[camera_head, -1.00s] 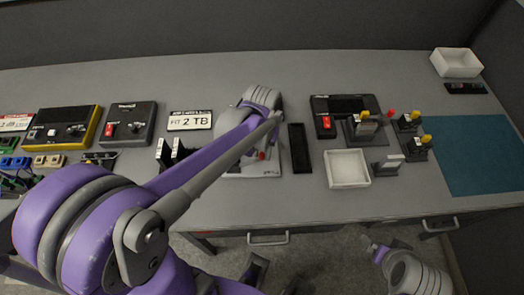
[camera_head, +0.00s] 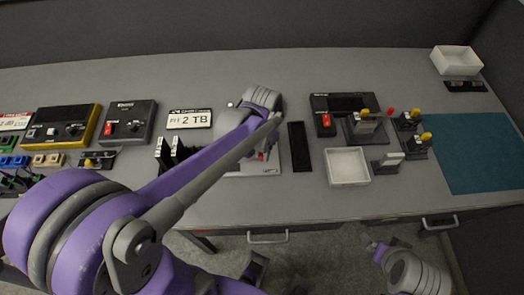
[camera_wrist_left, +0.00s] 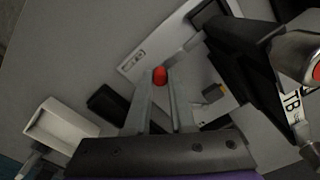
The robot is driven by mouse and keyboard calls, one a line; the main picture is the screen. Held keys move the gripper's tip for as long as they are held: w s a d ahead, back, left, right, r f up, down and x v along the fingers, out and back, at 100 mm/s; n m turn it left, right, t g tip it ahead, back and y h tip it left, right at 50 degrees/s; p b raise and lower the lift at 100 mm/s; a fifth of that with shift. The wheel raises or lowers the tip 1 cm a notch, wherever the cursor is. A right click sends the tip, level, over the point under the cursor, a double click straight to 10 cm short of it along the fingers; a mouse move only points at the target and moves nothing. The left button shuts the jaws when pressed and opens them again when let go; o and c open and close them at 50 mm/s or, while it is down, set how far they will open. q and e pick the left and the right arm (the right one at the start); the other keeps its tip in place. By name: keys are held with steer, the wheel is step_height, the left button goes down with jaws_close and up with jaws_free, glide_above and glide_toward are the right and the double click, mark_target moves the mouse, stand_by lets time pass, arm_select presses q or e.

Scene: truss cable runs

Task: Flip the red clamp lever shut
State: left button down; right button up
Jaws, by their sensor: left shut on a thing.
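The clamp lever's red tip (camera_wrist_left: 160,76) shows between the two fingers of my left gripper (camera_wrist_left: 161,88) in the left wrist view. The fingers are shut on the lever. The lever sits on a pale plate (camera_wrist_left: 135,62) with a printed label. In the head view, a bit of red lever (camera_head: 262,156) shows beside my left arm, above the pale plate (camera_head: 240,171). My left arm and wrist hide most of the clamp there. My right arm is at the lower right, off the table's front edge; its fingers are too unclear to read.
A black strip (camera_head: 299,147) and a white tray (camera_head: 347,167) lie right of the plate. Yellow-topped switches (camera_head: 410,120) stand farther right, before a teal mat (camera_head: 485,153).

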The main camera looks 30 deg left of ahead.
arm_select(q)
steer(key=c, duration=0.8)
jaws_free()
steer(key=shift+o, duration=0.2)
step_height(320, 180, up, 11)
steer(key=p, duration=0.1)
steer(key=shift+f, duration=0.1)
steer(key=t+p, duration=0.2)
steer(key=t, duration=0.3)
glide_toward(262, 155)
steer(key=s+d+f, duration=0.1)
steer(key=s+d, duration=0.2)
steer(key=s, duration=0.1)
steer(key=shift+s+a+f+n, duration=0.1)
steer(key=shift+s+f+n, duration=0.35)
steer(key=shift+f, duration=0.1)
